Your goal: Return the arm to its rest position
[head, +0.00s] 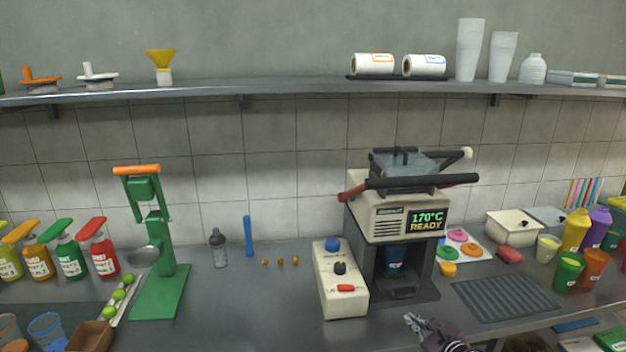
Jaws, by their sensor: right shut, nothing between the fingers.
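My right gripper (418,322) shows at the bottom of the head view, right of the middle. It is shut and empty, low in front of the counter's front edge and below the cup-sealing machine. The machine (385,222) stands on the counter with a display reading "170°C READY". A dark blue cup (395,262) sits in its lower opening. My left gripper is not in view.
A cream control box (340,280) stands left of the machine, with a ribbed drain mat (503,297) to the right. A green press (158,250), pump bottles (98,248) and several cups (568,270) also occupy the steel counter (240,310). Its middle front is clear.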

